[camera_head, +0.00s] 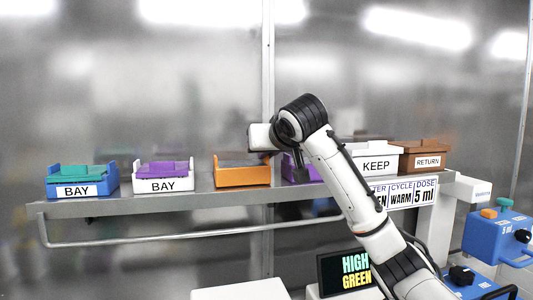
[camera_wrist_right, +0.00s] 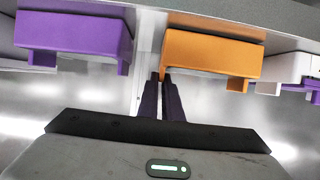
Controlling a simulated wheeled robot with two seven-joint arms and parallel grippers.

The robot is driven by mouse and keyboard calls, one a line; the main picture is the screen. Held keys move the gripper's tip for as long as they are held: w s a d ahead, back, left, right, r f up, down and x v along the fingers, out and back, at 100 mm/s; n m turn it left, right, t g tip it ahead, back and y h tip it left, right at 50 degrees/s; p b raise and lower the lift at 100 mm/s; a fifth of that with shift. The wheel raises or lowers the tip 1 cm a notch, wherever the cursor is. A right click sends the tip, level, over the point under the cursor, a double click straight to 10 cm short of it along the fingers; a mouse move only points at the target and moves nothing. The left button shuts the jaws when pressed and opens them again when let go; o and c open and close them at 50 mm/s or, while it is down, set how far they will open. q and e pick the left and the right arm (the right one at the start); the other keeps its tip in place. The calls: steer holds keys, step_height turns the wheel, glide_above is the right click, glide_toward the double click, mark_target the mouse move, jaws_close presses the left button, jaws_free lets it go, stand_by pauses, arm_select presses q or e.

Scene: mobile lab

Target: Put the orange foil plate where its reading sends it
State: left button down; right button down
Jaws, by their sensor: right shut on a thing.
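My right gripper (camera_wrist_right: 163,78) is at shelf height beside the orange bay. In the head view my right wrist covers part of the shelf between the orange bay (camera_head: 242,176) and a purple bay (camera_head: 297,172). In the wrist view the dark fingers point toward the gap between the orange bay (camera_wrist_right: 212,52) and the purple bay (camera_wrist_right: 75,36). A screen (camera_head: 345,272) reads HIGH GREEN. My left gripper is out of view.
The shelf (camera_head: 120,205) also bears a blue bay (camera_head: 82,189) with a teal plate, a white bay (camera_head: 163,183) with a purple plate, a white KEEP bin (camera_head: 375,163) and a brown RETURN bin (camera_head: 428,160). A rail runs below. A blue device (camera_head: 490,240) stands right.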

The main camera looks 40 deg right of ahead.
steer(key=c, duration=1.9)
jaws_free()
steer(key=shift+f, duration=0.1)
steer(key=shift+c, duration=0.2)
steer(key=shift+r, duration=0.2)
steer(key=v, duration=1.2)
